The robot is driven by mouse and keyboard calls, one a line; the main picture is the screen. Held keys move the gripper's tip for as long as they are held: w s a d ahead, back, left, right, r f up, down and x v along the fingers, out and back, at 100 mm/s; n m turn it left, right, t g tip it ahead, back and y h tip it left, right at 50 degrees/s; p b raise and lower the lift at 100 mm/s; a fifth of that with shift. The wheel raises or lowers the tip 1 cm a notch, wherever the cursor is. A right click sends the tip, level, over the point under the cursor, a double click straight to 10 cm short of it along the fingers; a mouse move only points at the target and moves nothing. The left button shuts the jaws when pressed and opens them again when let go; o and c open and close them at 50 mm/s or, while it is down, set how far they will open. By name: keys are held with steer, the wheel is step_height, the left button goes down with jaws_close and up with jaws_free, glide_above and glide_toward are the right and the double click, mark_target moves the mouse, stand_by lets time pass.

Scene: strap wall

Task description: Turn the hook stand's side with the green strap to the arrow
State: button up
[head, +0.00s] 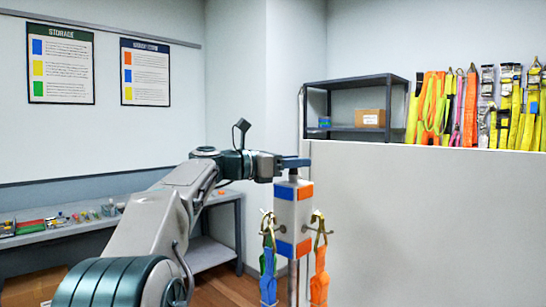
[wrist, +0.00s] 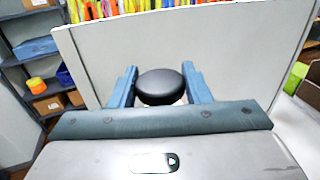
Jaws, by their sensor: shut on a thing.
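The hook stand (head: 284,215) is an upright grey block with orange and blue patches on its two visible faces. A blue strap (head: 268,277) hangs from a hook on its left, with some green along it; I cannot tell whether that green is a separate strap. An orange strap (head: 319,275) hangs from the right hook. My gripper (head: 296,162) is at the stand's top. In the wrist view its blue fingers (wrist: 159,74) are on either side of the round black knob (wrist: 160,87), shut on it. I see no arrow.
A pale panel (head: 430,220) stands close to the right of the stand. Behind it are a dark shelf (head: 357,128) and several hanging coloured straps (head: 440,105). A workbench (head: 110,225) with small items is at the left. Wooden floor shows below.

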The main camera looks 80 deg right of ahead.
stand_by(0.5)
steer(key=o, duration=1.3)
steer(key=b+v, duration=0.2)
steer(key=v, duration=1.2)
steer(key=shift+w+d, duration=0.1)
steer(key=shift+d, duration=0.15)
